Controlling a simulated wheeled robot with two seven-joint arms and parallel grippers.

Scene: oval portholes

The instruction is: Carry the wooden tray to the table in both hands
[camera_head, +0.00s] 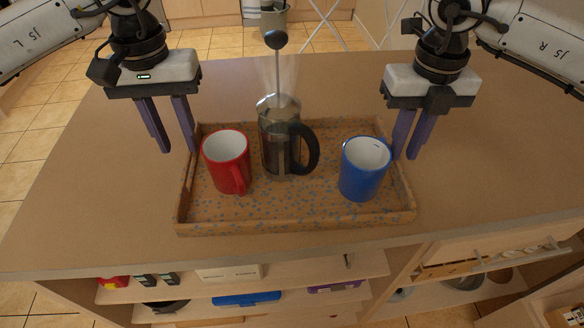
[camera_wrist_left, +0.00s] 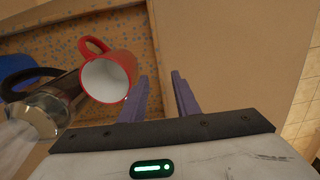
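The wooden tray (camera_head: 290,222), patterned with blue specks, sits flat on the counter in the head view. On it stand a red mug (camera_head: 227,163) at left, a French press (camera_head: 281,140) in the middle and a blue mug (camera_head: 364,168) at right. My left gripper (camera_head: 172,150) is open above the tray's left edge, and its fingers also show in the left wrist view (camera_wrist_left: 161,95) beside the red mug (camera_wrist_left: 108,78). My right gripper (camera_head: 408,156) is open at the tray's right edge, close to the blue mug. Whether either gripper touches the rim is unclear.
The tray stands on a brown counter (camera_head: 480,160) with free room on both sides. Below its front edge are open shelves (camera_head: 240,285) holding several items. A grey container (camera_head: 274,20) stands beyond the far edge, and tiled floor (camera_head: 40,110) shows at left.

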